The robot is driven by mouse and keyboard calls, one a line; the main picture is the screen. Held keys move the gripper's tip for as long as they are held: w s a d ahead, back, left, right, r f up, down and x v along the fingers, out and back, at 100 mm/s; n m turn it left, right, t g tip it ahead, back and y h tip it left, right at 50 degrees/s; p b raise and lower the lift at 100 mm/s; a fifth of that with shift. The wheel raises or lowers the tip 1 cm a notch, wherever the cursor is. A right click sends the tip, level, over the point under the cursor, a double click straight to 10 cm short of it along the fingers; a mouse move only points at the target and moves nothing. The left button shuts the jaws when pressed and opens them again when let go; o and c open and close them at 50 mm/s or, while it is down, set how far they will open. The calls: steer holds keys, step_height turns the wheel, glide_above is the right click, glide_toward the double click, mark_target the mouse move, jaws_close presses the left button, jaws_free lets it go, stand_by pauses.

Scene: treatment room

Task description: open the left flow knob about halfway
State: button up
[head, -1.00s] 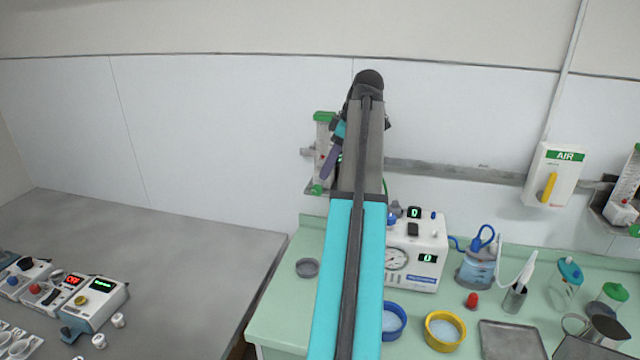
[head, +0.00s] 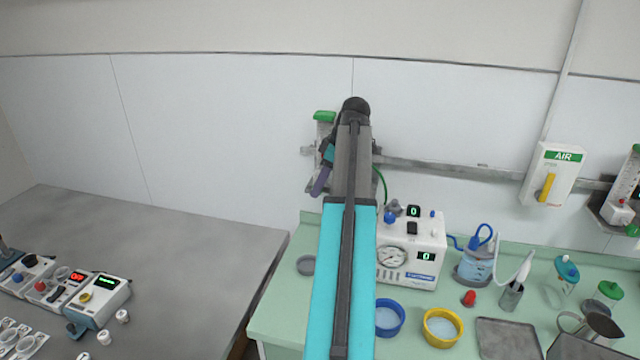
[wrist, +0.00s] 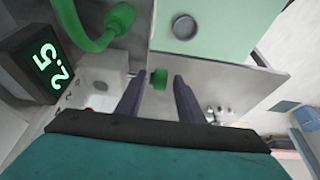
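The left flowmeter (head: 325,117), with a green top, hangs on the wall rail; my arm and gripper hide most of it in the head view. My gripper (head: 320,182) is beside its lower end, with one dark purple finger showing. In the wrist view, a small green knob (wrist: 158,78) appears between the two fingertips of my gripper (wrist: 158,76). The fingers are open, with a gap on each side of the knob. A black display (wrist: 48,65) with green digits 2 and 5 is at the left.
A green hose (wrist: 95,40) curves close to the gripper in the wrist view. Below the rail (head: 450,170), a white machine (head: 410,250) stands on the green counter (head: 285,322). A grey round piece (head: 306,265) lies left of it. A second flowmeter (head: 627,190) hangs at the far right.

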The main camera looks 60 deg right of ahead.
jaws_close()
steer(key=shift+w+g, duration=0.1)
steer(key=shift+g, duration=0.4)
steer(key=shift+w+a+g+h, duration=0.1)
steer(key=shift+w+g+h, duration=0.15)
steer(key=shift+g, duration=0.45)
steer(key=g+p, duration=0.1)
steer(key=g, duration=0.1)
steer(key=g+h+p, duration=0.1)
steer(key=g, duration=0.1)
steer(key=shift+w+a+h, duration=0.15)
steer(key=shift+w+h, duration=0.1)
steer(key=shift+w, duration=0.15)
steer(key=g+p, duration=0.2)
steer(key=g+h+p, duration=0.1)
steer(key=g, duration=0.1)
steer(key=shift+w+a+f, duration=0.15)
steer(key=shift+w, duration=0.15)
steer(key=shift+w+f+g+h+p, duration=0.15)
steer(key=shift+g+h+p, duration=0.25)
steer(key=shift+g+p, duration=0.45)
steer(key=shift+a+f, duration=0.1)
steer(key=shift+f, duration=0.05)
